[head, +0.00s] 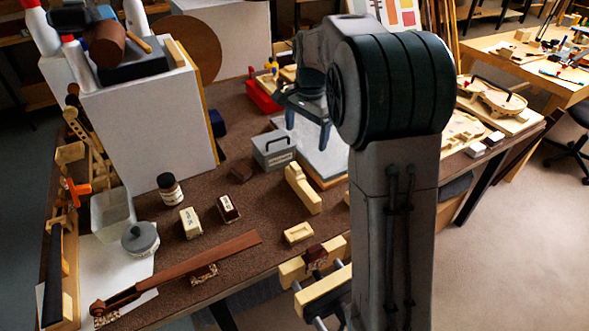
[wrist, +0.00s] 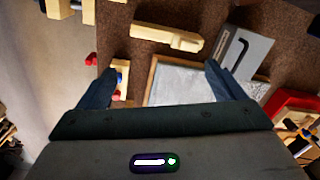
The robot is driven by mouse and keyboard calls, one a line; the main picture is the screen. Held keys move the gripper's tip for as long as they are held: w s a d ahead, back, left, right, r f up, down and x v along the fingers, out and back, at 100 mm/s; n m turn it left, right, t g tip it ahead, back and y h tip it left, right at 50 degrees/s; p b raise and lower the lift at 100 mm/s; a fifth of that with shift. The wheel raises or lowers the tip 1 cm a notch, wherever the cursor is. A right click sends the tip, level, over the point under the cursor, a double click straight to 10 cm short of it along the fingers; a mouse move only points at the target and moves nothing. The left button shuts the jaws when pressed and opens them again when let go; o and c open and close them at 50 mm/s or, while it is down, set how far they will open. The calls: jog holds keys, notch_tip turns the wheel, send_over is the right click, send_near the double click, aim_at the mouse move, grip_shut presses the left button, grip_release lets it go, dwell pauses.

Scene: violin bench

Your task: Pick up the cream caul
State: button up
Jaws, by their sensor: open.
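A small cream block with dark marks on its top, which looks like the cream caul (head: 190,222), stands on the brown bench in the head view, left of a dark block with a pale label (head: 229,209). A shallow cream piece (head: 299,233) lies nearer the front edge; I cannot be sure which of the two is the caul. My gripper (head: 307,128) is open and empty, above the grey board at the back, well apart from both pieces. Its spread fingers also show in the wrist view (wrist: 152,78), over the board.
A tan wooden piece (head: 303,188) and a grey handled box (head: 273,151) stand between the gripper and the cream pieces. A red bin (head: 264,97) is behind.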

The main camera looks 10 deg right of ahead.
aim_at(297, 165)
jog(key=w+f+m, duration=0.3)
jog(key=w+f, duration=0.3)
jog(key=w, duration=0.2)
jog(key=shift+m+g, duration=0.3)
jog(key=shift+g, duration=0.1)
jog(key=f, duration=1.3)
jog(key=shift+w+a+f, duration=0.2)
jog(key=shift+w+f, duration=0.05)
jog(key=shift+w, duration=0.15)
jog(key=c, duration=1.1)
